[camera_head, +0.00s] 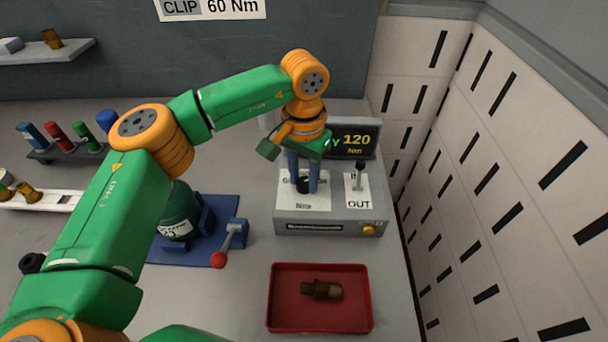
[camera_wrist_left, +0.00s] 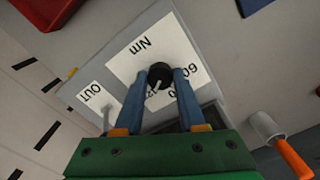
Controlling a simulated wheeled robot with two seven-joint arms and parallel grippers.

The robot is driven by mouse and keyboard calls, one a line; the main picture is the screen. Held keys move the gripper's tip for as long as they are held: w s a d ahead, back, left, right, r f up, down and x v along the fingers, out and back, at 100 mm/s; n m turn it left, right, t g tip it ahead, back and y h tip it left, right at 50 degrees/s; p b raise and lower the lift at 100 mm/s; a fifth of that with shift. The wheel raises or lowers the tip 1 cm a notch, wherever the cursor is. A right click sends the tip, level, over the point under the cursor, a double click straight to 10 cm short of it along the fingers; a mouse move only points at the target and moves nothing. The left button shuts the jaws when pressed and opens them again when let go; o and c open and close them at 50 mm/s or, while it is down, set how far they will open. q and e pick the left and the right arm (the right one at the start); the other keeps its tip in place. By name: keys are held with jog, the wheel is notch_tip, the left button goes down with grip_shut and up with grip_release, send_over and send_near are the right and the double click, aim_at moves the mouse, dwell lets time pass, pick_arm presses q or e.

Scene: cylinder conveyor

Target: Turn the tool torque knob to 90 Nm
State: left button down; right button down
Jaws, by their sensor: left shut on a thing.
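The torque knob (camera_head: 303,185) is a black dial on the white dial plate of a grey box (camera_head: 325,222). In the left wrist view the knob (camera_wrist_left: 160,75) sits between the blue fingers of my left gripper (camera_wrist_left: 160,88). My left gripper (camera_head: 303,183) reaches down from above and is shut on the knob. The display (camera_head: 352,139) on the box reads 120 Nm. The fingers and the arm hide part of the dial and the display. My right gripper is not in view.
A lever (camera_head: 359,175) marked OUT stands right of the knob. A red tray (camera_head: 320,325) with a brown fitting lies in front of the box. A blue fixture (camera_head: 225,258) with a red-knobbed lever stands to the left. A slotted wall (camera_head: 520,170) rises on the right.

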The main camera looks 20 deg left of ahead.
aim_at(304, 181)
pick_arm(q)
jog(key=n, duration=0.6)
jog(key=shift+b, duration=0.35)
jog(key=n, duration=0.5)
jog(key=shift+w+n, duration=0.1)
jog(key=shift+n, duration=0.3)
jog(key=shift+r, duration=0.1)
jog(key=c, duration=0.5)
grip_release()
notch_tip(304, 181, up, 7)
jog(key=shift+b, duration=0.55)
